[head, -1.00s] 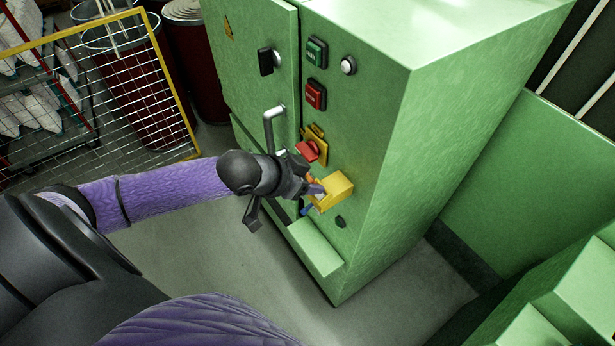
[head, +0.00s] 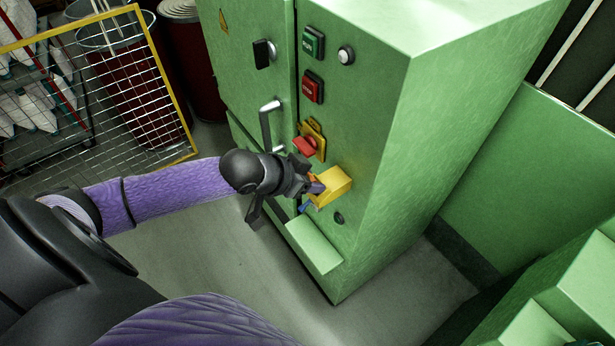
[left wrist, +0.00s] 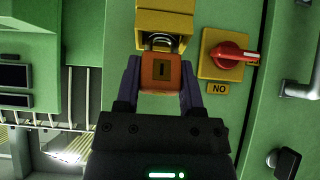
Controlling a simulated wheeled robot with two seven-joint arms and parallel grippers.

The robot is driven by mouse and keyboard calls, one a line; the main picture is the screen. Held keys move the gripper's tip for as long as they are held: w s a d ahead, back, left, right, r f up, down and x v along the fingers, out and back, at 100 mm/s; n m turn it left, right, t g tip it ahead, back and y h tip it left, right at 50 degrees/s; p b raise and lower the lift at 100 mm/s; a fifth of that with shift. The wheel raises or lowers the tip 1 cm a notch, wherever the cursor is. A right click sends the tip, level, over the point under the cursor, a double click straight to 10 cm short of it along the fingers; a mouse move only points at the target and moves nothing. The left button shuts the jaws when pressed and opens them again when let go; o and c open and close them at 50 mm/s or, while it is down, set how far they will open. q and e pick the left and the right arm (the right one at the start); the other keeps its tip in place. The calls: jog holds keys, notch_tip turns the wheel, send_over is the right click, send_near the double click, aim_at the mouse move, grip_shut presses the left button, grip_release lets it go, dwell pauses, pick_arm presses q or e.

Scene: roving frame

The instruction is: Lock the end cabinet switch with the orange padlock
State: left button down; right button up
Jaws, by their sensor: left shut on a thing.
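The orange padlock (left wrist: 160,72) is upright between the purple fingers of my left gripper (left wrist: 160,84), which is shut on it. Its metal shackle (left wrist: 160,42) points at the open side of the yellow box (left wrist: 165,19); I cannot tell whether it touches the box. A red rotary switch (left wrist: 230,54) on a yellow plate with a "NO" label is just right of the padlock. In the head view my left gripper (head: 312,190) is at the yellow box (head: 335,187), below the red switch (head: 304,146). The padlock is mostly hidden there. My right gripper is out of view.
The green cabinet (head: 385,130) carries a green button (head: 313,42), a red button (head: 313,88) and a door handle (head: 267,125). A green ledge (head: 315,246) juts out below the box. A yellow-framed mesh panel (head: 125,90) stands at left. The floor in front is clear.

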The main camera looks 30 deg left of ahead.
pick_arm(q)
jog(key=shift+w+f, duration=0.1)
jog(key=shift+f, duration=0.2)
jog(key=shift+c, duration=0.6)
grip_release()
jog(key=p+v, duration=0.4)
jog(key=v, duration=0.6)
jog(key=shift+w, duration=0.1)
